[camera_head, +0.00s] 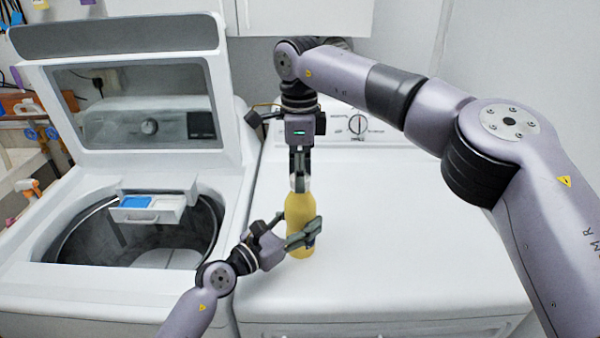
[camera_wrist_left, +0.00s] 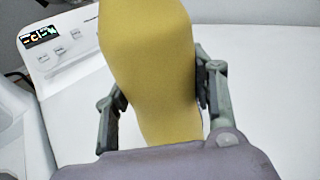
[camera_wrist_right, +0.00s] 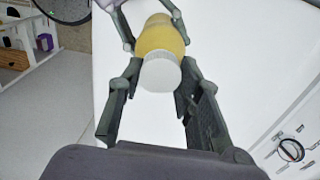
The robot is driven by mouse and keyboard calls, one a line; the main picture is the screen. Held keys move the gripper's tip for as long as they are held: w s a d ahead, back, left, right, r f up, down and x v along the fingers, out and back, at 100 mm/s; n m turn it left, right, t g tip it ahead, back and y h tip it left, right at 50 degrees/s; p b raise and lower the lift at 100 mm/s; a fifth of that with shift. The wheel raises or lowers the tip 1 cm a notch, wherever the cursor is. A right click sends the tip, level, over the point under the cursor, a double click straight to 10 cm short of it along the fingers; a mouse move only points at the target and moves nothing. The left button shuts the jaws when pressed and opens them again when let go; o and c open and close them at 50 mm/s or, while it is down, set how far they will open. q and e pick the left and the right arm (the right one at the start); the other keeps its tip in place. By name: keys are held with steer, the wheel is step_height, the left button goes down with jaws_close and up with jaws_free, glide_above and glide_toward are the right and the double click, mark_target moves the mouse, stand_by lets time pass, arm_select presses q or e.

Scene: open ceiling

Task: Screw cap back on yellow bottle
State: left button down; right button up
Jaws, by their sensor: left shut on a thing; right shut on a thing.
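The yellow bottle (camera_head: 300,222) stands upright on the white dryer top, near its left edge. My left gripper (camera_head: 297,232) is shut on the bottle's body from the side; its fingers press both sides of the bottle (camera_wrist_left: 150,70) in the left wrist view. My right gripper (camera_head: 299,180) points straight down over the bottle's top and is shut on the white cap. The cap (camera_wrist_right: 160,76) shows between the right fingers in the right wrist view, in line with the bottle's top. The cap hides the bottle's neck, so I cannot tell how far it is threaded.
The dryer top (camera_head: 420,250) is clear to the right of the bottle. At left stands a washer with its lid (camera_head: 130,100) raised and its tub (camera_head: 150,240) open; a detergent drawer (camera_head: 150,208) with a blue part sticks out. A control panel with a dial (camera_head: 358,124) is behind.

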jaws_close()
steer(key=m, duration=0.5)
steer(key=o, duration=1.1)
jaws_free()
steer(key=shift+r, duration=2.25)
steer(key=shift+r, duration=0.1)
steer(key=shift+c, duration=0.2)
